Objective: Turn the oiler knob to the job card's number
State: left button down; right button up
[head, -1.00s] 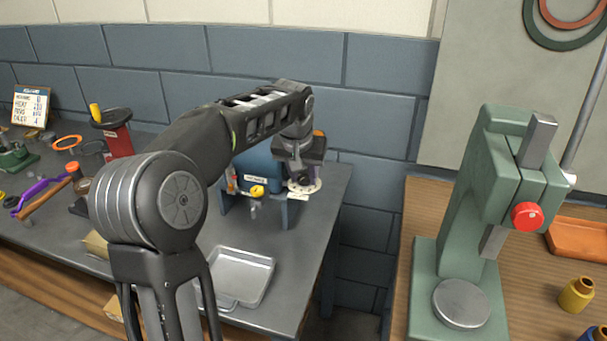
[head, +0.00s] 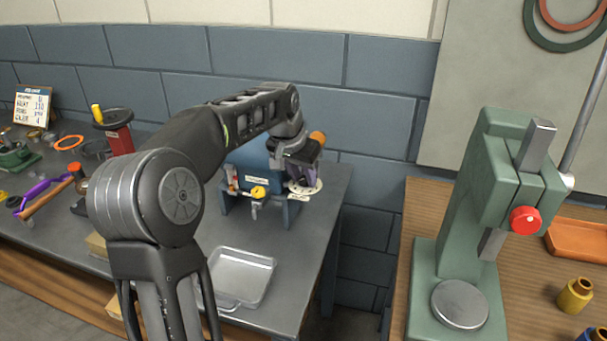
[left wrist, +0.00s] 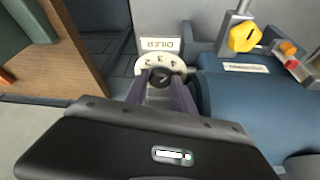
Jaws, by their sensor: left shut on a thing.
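The oiler knob (left wrist: 160,77) is small, dark and round, in front of a pale dial plate (left wrist: 146,66) with several numerals, below a sign reading OILER (left wrist: 159,44) in the left wrist view. My left gripper (left wrist: 161,84) is shut on the knob, one finger on each side. In the head view my left gripper (head: 302,172) is at the right end of the blue machine (head: 250,160); the dial plate (head: 306,189) shows partly beneath it and the knob is hidden. The job card (head: 32,106) stands at the far left; its numbers are too small to read surely. My right gripper is not in view.
A yellow knob (head: 258,192) sits on the machine's front near the dial. A metal tray (head: 241,276) lies on the grey bench in front. A green press (head: 480,220) stands on the separate wooden bench at right, across a gap.

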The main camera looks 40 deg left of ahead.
pick_arm(q)
jog(key=c, duration=1.3)
grip_release()
jog(key=shift+n, duration=0.3)
